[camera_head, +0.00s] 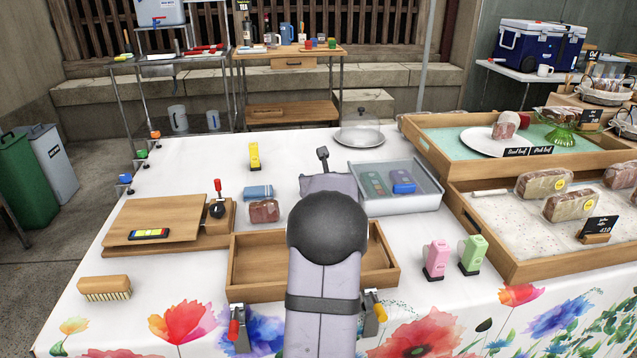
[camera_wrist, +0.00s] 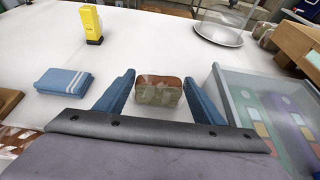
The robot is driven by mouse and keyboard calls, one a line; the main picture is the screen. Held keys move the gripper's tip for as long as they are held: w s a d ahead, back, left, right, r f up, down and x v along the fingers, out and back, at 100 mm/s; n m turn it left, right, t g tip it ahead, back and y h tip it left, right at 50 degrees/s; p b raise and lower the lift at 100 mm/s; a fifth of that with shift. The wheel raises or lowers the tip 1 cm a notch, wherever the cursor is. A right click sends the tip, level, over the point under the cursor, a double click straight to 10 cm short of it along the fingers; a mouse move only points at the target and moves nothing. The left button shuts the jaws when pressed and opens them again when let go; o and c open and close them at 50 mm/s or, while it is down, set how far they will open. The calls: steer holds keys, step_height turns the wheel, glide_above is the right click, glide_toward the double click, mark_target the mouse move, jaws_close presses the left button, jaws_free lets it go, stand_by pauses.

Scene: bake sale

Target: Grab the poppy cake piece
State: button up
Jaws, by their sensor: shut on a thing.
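The poppy cake piece (camera_wrist: 158,91) shows in the wrist view as a small wrapped block with a brown top and a greyish-green front. My gripper (camera_wrist: 160,95) has one blue finger on each side of it and is shut on it. The white cloth shows around the piece, and I cannot tell whether it is lifted. In the head view my arm hides the piece and the fingers. Another wrapped reddish-brown piece (camera_head: 264,211) lies left of my arm; its edge shows at the lower left of the wrist view (camera_wrist: 14,139).
A folded blue cloth (camera_wrist: 63,80) and a yellow box (camera_wrist: 91,25) stand left of my gripper. A translucent bin (camera_head: 408,205) is close on the right. A wooden tray (camera_head: 250,288) lies under my arm. Larger wooden display trays (camera_head: 560,262) fill the right side.

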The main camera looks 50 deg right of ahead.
step_height(320, 180, up, 10)
steer(key=p, duration=0.6)
